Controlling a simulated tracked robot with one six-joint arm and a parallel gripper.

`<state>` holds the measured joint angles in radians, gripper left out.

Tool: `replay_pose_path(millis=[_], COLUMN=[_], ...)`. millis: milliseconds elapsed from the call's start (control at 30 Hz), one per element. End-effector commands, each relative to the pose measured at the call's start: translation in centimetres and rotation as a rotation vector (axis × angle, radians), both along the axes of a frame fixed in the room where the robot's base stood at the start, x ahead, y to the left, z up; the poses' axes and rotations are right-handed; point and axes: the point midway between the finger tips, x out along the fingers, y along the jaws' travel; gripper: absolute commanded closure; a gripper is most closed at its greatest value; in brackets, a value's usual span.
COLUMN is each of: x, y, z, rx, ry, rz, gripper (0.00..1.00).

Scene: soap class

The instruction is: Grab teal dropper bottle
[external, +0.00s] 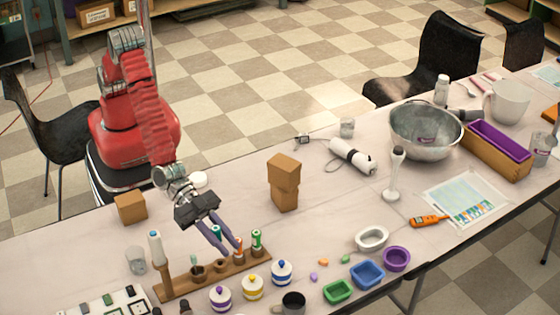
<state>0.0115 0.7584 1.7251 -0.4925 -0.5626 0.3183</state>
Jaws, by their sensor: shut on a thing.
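The teal dropper bottle (216,232) is upright at the wooden rack (174,286); only its teal top part shows clearly between my fingers. My gripper (229,246) reaches down over the rack from behind, with its two dark fingers shut on the teal bottle. The fingers hide most of the bottle's body. I cannot tell whether its base is still in the rack's hole.
An orange-topped bottle (239,244) and a green-topped bottle (257,240) stand close right of my fingers. Striped jars (252,287) stand in front. Stacked brown blocks (284,183) are behind right.

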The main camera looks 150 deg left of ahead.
Motion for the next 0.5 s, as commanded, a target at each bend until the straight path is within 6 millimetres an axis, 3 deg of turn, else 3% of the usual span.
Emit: replay_pose_path(millis=[200,500], x=[0.0,0.0], y=[0.0,0.0], z=[2.0,2.2], rx=[0.000,0.000], ry=[0.000,0.001], rz=[0.000,0.000], gripper=[1.00,1.00])
